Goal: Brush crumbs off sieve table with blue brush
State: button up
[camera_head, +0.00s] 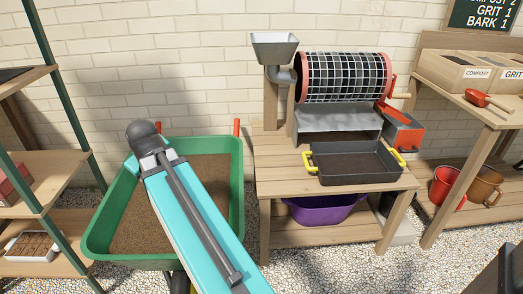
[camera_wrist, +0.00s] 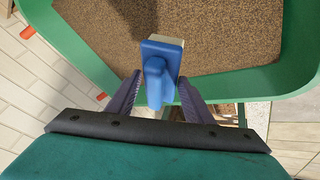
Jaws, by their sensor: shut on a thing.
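The blue brush (camera_wrist: 160,48) shows in the wrist view, with a pale edge along its far side. My gripper (camera_wrist: 158,82) is shut on the blue brush, one dark finger on each side of its handle. The brush is above the green wheelbarrow's near rim and brown fill in that view. In the head view my arm reaches over the wheelbarrow, and my gripper and the brush are hidden. The wooden sieve table (camera_head: 282,183) stands to the right of my arm, carrying a drum sieve (camera_head: 345,77). I cannot make out crumbs on its top.
The green wheelbarrow (camera_head: 236,190) holds brown soil. A black tray with yellow handles (camera_head: 355,178) sits on the sieve table, and a purple tub (camera_head: 322,210) is below. Shelves (camera_head: 40,170) stand left; a potting bench (camera_head: 495,118) stands right.

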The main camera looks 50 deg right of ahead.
jog(key=s+d+f+n+y+p, duration=0.1)
jog(key=s+d+p, duration=0.4)
jog(key=d, duration=0.5)
jog(key=s+d+f+n+y+p, duration=0.1)
jog(key=s+d+n+p, duration=0.2)
jog(key=s+d+p, duration=0.3)
jog(key=s+d+f+n+y+p, duration=0.1)
jog(key=s+d+p, duration=0.4)
jog(key=d, duration=1.1)
jog(key=s+n, duration=0.1)
jog(key=s, duration=0.2)
jog(key=shift+s+d+p, duration=0.15)
jog(key=shift+s+p, duration=0.05)
jog(key=shift+p, duration=0.2)
jog(key=shift+f, duration=0.1)
